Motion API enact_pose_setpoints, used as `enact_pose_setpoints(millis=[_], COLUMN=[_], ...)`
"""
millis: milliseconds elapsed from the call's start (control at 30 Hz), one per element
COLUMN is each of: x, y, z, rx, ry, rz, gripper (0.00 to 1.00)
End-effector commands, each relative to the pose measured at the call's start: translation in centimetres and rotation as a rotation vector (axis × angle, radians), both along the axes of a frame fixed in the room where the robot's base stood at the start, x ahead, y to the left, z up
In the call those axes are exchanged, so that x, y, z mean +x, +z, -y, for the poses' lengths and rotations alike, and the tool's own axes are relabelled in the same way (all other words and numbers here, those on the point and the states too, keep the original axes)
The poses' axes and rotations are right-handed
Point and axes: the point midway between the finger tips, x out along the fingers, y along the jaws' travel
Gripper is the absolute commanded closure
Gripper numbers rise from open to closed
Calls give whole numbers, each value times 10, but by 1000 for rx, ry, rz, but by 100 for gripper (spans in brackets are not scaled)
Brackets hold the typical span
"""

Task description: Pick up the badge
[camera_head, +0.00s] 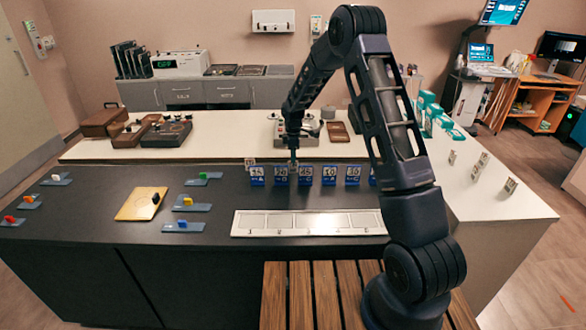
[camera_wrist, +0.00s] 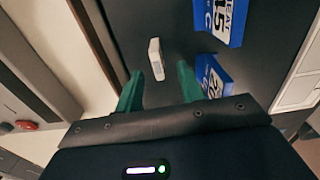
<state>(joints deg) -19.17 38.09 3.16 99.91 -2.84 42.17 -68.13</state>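A small pale block (camera_wrist: 155,58), which I take to be the badge, stands on the dark counter in the wrist view. In the head view a small pale badge-like piece (camera_head: 250,161) stands at the counter's back edge, behind the leftmost blue card. My gripper (camera_wrist: 160,68) is open, its two green fingers apart with nothing held. The block shows between and just beyond the fingertips; no contact is visible. In the head view my gripper (camera_head: 293,160) is above the row of blue cards, right of the pale piece.
Blue numbered cards (camera_head: 281,175) stand in a row close by; two show beside the fingers in the wrist view (camera_wrist: 212,78). A white slotted tray (camera_head: 310,223) lies in front. Several similar small pale pieces (camera_head: 480,166) stand on the white counter at right.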

Motion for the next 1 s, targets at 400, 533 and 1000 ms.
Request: enact_pose_setpoints(millis=[400,533,1000], x=[3,4,4], y=[-39,-53,-56], z=[-1,0,0], rx=[-1,-1,0], ry=[1,0,0], rz=[0,1,2], gripper=[62,62,100])
